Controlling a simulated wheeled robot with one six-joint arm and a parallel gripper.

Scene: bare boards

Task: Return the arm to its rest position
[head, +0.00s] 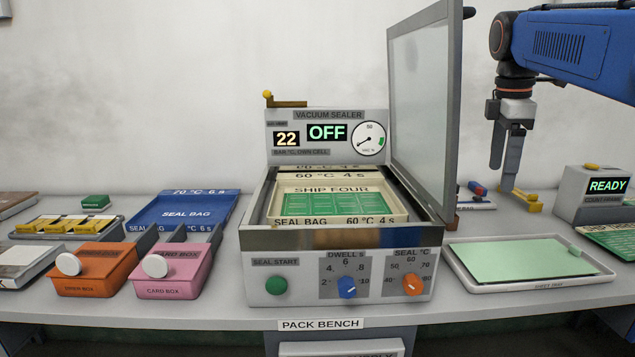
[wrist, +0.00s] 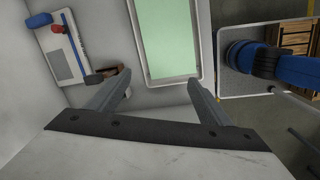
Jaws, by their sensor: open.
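My gripper (head: 503,175) hangs at the right in the head view, fingers pointing down, below my blue arm. It is above the back part of the bench, between the raised lid of the vacuum sealer (head: 342,236) and the READY box (head: 594,195). In the wrist view my gripper (wrist: 158,82) shows two fingers spread apart with nothing between them. The white tray with a pale green sheet (wrist: 168,42) lies beyond the fingers there.
The sealer's tall lid (head: 424,110) stands open left of my arm. The sheet tray (head: 520,282) lies front right. Small yellow and blue items lie behind it.

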